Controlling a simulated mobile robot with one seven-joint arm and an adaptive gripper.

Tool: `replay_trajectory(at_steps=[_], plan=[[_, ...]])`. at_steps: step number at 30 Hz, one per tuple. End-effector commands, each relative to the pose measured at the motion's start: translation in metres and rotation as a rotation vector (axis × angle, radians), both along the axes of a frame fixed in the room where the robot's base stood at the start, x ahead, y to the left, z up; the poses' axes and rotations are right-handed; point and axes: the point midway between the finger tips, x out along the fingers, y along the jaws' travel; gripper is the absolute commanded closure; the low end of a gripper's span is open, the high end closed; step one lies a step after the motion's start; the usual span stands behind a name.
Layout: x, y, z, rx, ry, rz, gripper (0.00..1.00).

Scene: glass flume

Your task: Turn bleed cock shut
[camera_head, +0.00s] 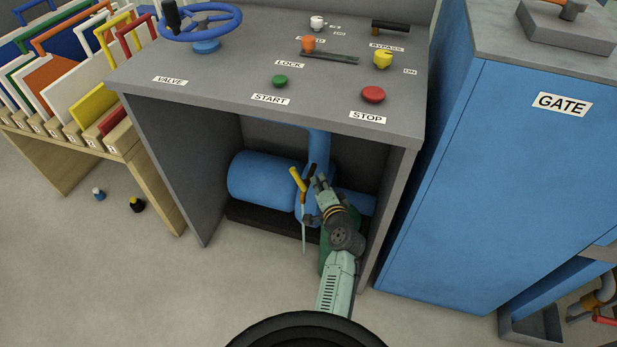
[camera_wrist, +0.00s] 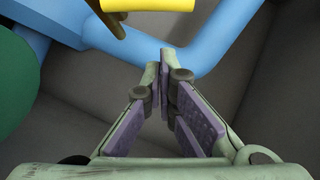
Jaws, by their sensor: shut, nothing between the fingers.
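The bleed cock shows as a yellow handle (camera_head: 297,178) on the blue pump pipework under the console in the head view. It is tilted, and a thin pale tube (camera_head: 304,235) hangs below it. In the wrist view the yellow handle (camera_wrist: 150,4) crosses the top edge, with a brown fitting (camera_wrist: 107,22) beside it; the rest of the handle is out of frame. My gripper (camera_head: 317,181) is inside the console opening, just right of the handle in the head view. In the wrist view my gripper (camera_wrist: 164,60) is shut and empty, its fingertips below the handle and apart from it.
A blue pump body (camera_head: 262,178) and a vertical blue pipe (camera_head: 318,150) crowd the opening; a blue pipe (camera_wrist: 205,50) runs behind my fingertips. The console side walls (camera_head: 165,165) bound the space. A blue gate cabinet (camera_head: 470,190) stands to the right. Floor at left front is mostly clear.

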Motion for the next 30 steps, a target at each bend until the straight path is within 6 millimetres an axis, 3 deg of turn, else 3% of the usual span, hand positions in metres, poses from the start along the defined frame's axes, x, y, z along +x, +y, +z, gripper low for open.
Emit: replay_trajectory(at_steps=[1, 6, 12, 30], plan=[[0.01, 0.004, 0.0, 0.0, 0.0, 0.002, 1.0], [0.019, 0.024, -0.011, 0.0, 0.0, 0.001, 1.0], [0.024, 0.033, -0.017, 0.0, 0.001, 0.0, 1.0], [0.025, 0.026, -0.016, -0.021, 0.005, -0.002, 1.0]])
